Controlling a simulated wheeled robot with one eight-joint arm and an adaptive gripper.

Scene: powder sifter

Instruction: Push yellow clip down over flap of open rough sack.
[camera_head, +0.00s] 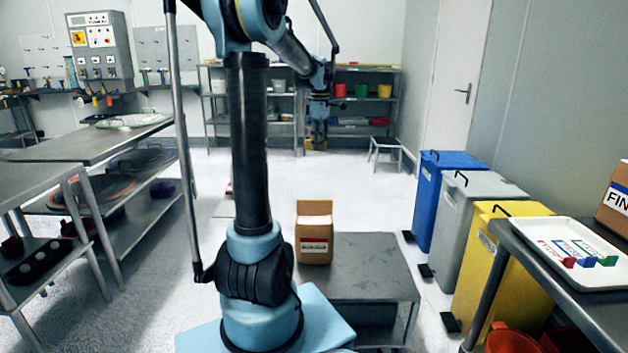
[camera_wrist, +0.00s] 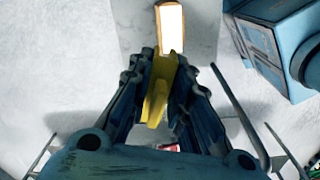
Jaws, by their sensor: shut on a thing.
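The brown rough sack (camera_head: 314,232) stands upright on a low grey table, with a label on its front. In the wrist view, the sack (camera_wrist: 158,32) shows from above at top centre, with a bright white area inside its brown rim. My gripper (camera_head: 318,142) is above and beyond the sack in the head view. In the wrist view my gripper (camera_wrist: 165,85) is shut on the yellow clip (camera_wrist: 156,104), which lies lengthwise between the fingers. The clip's far end comes close to the sack's near edge in the picture; I cannot tell if they touch.
The low table (camera_head: 365,265) has free room right of the sack. Blue (camera_head: 440,195), grey (camera_head: 475,220) and yellow (camera_head: 495,265) bins stand at right. A white tray (camera_head: 560,235) holds red, blue and green clips. Shelves (camera_head: 285,105) stand at the back.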

